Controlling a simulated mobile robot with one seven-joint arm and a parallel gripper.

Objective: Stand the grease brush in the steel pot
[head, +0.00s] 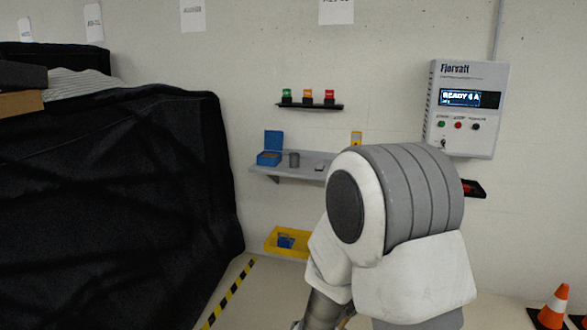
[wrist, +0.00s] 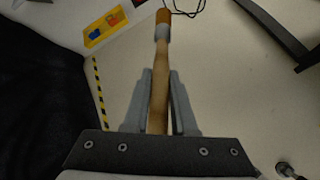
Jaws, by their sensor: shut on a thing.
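The steel pot (head: 294,159) is a small grey cylinder standing upright on the grey wall shelf (head: 318,160), just right of a blue box. The grease brush (wrist: 161,54) has a wooden handle, a grey collar and an orange-brown tip. My gripper (wrist: 160,78) is shut on its handle in the wrist view. The brush points away from the gripper, towards the top of that view, over the floor. In the head view my arm hides the gripper and brush. The pot cannot be made out in the wrist view.
The blue box (head: 269,158) with its lid up stands left of the pot. A yellow tray (head: 270,246) lies below the shelf. Black-covered carts (head: 110,190) fill the left. A control box (head: 467,108) hangs at right; an orange cone (head: 554,306) stands on the floor.

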